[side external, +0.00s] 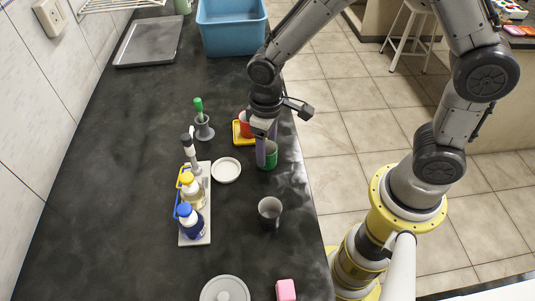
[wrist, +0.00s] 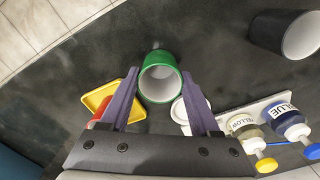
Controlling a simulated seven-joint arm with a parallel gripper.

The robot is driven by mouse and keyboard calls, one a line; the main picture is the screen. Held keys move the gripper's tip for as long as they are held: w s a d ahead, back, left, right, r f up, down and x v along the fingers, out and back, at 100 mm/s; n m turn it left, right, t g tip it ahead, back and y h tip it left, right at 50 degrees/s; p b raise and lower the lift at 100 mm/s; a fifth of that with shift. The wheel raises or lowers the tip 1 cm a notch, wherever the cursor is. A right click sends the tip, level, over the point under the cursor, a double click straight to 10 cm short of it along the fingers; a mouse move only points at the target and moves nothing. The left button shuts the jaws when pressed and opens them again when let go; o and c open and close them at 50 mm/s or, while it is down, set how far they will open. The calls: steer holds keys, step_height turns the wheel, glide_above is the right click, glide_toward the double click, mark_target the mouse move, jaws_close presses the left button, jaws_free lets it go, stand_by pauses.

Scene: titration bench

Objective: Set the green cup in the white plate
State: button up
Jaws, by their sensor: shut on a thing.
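The green cup (side external: 270,157) is upright at the right edge of the dark bench, white inside. My gripper (side external: 265,150) reaches down to it from above. In the wrist view the green cup (wrist: 158,80) sits between the two purple fingers of my gripper (wrist: 163,88), which is shut on it. I cannot tell whether its base touches the bench. The small round white plate (side external: 227,170) lies empty on the bench, just left of the cup. In the wrist view the white plate (wrist: 180,112) is partly hidden behind the right finger.
A red cup (side external: 246,124) on a yellow plate (side external: 237,138) stands just behind my gripper. Left of the plate, a white rack (side external: 195,239) holds blue- and yellow-capped bottles. A blue tub (side external: 232,37) stands at the back.

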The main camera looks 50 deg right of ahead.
steer(key=shift+r, duration=2.75)
steer(key=shift+n, duration=0.8)
steer(key=shift+w+a+f, duration=0.6)
steer(key=shift+w+a, duration=0.4)
steer(key=shift+a, duration=0.35)
steer(key=shift+w+a+f, duration=0.6)
steer(key=shift+w+a, duration=0.45)
steer(key=shift+a, duration=0.35)
steer(key=shift+w+a+f, duration=0.6)
steer(key=shift+w+a, duration=0.4)
steer(key=shift+a, duration=0.35)
steer(key=shift+f, duration=0.75)
steer(key=o, duration=1.1)
steer(key=shift+o, duration=0.3)
